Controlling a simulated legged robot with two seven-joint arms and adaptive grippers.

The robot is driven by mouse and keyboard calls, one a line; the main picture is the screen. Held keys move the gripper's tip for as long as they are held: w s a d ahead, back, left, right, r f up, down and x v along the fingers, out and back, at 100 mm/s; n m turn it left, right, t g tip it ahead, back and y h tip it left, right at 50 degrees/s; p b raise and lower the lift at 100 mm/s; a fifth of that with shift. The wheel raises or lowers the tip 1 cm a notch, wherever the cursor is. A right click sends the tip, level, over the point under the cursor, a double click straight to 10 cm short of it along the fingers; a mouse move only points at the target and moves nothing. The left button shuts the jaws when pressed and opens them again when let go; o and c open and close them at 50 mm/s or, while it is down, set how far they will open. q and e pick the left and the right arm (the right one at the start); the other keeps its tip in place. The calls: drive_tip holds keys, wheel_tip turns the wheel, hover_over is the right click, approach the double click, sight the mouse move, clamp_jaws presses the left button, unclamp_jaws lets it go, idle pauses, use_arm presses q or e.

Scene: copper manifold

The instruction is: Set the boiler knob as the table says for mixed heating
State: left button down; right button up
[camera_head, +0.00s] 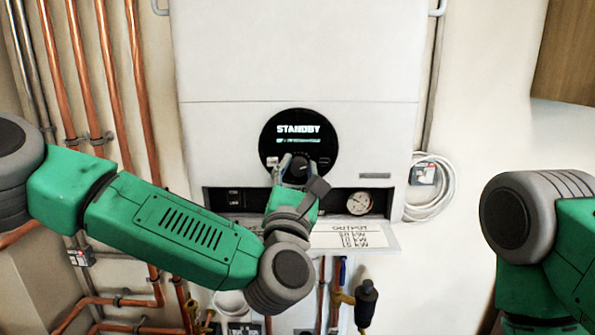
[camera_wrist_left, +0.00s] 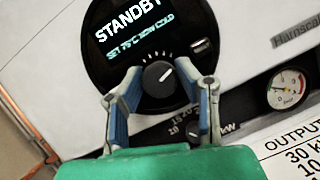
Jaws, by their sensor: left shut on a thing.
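The boiler knob (camera_head: 300,165) is a dark round dial in the lower part of the black round panel, under a display reading STANDBY. In the left wrist view, the knob (camera_wrist_left: 158,79) has a white mark pointing to the upper right. My left gripper (camera_head: 293,168) is shut on it, with the fingers (camera_wrist_left: 165,78) on either side. A smaller dark knob (camera_wrist_left: 192,130) with kW numbers sits below, partly hidden by a finger. The printed table (camera_head: 349,238) is headed OUTPUT, and my arm hides its left part. My right gripper is out of view.
The white boiler (camera_head: 295,60) fills the middle of the wall. A pressure gauge (camera_head: 359,203) is right of the knob. Copper pipes (camera_head: 112,80) run at left, and a coiled white cable (camera_head: 432,190) hangs at right. My right arm is at the right edge.

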use_arm(q)
drive_tip(key=m+h, duration=0.1)
drive_tip(key=m, duration=0.1)
drive_tip(key=m+h+b, duration=0.1)
drive_tip(key=m, duration=0.1)
drive_tip(key=shift+d+r+m+g, duration=0.1)
drive_tip(key=shift+r+m+g, duration=0.1)
drive_tip(key=shift+m+g, duration=0.2)
drive_tip(key=shift+f+m+g+h, duration=0.15)
drive_tip(key=shift+m+g+h, duration=0.55)
drive_tip(key=shift+m, duration=1.2)
drive_tip(key=c, duration=1.5)
unclamp_jaws()
drive_tip(key=shift+o, duration=0.2)
drive_tip(key=v, duration=1.2)
drive_tip(key=shift+f, duration=0.1)
